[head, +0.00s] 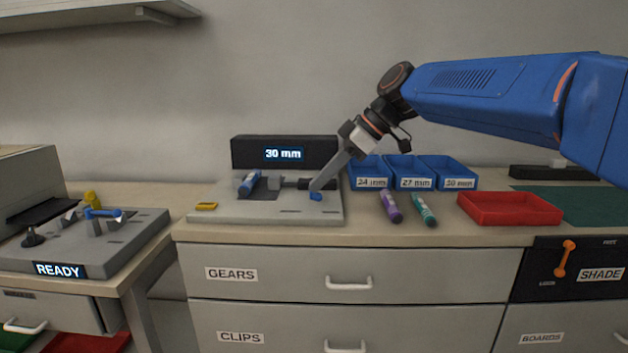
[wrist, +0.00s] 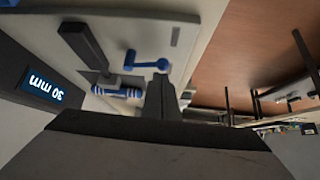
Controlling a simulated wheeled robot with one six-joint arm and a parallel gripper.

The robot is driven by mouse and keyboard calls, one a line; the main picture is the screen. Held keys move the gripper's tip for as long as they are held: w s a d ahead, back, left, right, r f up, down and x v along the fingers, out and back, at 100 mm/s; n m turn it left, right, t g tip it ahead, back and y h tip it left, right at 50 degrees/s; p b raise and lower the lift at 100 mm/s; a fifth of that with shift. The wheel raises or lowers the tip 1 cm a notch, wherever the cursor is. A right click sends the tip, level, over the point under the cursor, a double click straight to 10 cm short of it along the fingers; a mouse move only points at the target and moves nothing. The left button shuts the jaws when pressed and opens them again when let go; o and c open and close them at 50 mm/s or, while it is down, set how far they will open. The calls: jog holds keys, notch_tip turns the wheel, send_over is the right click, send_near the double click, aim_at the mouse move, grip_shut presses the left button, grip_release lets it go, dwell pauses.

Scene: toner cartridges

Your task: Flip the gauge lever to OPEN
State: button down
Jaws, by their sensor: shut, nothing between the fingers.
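The gauge (head: 215,211) is a grey block with a black back panel and a lit display (head: 284,154) reading 30 mm, which also shows upside down in the wrist view (wrist: 42,85). A blue-striped cartridge (head: 250,183) lies on it at the left; the wrist view shows it too (wrist: 118,92). The small blue lever (head: 316,196) is at the gauge's right front, seen in the wrist view as a blue arm with round ends (wrist: 145,64). My gripper (head: 315,187) is shut and empty, its tips just by the lever. I cannot tell whether they touch.
Blue bins (head: 410,172) with size labels stand behind the purple cartridge (head: 391,207) and green cartridge (head: 424,209). A red tray (head: 510,208) is to the right. A READY station (head: 85,245) is at the left. An orange lever (head: 565,258) is on the SHADE panel.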

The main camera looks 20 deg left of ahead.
jog(key=n+g, duration=0.1)
jog(key=w+d+n, duration=0.1)
jog(key=shift+n+g+h, duration=0.3)
jog(key=shift+g, duration=0.1)
jog(key=shift+s, duration=0.1)
jog(key=shift+a, duration=0.15)
jog(key=shift+w+a, duration=0.3)
jog(key=shift+a, duration=0.3)
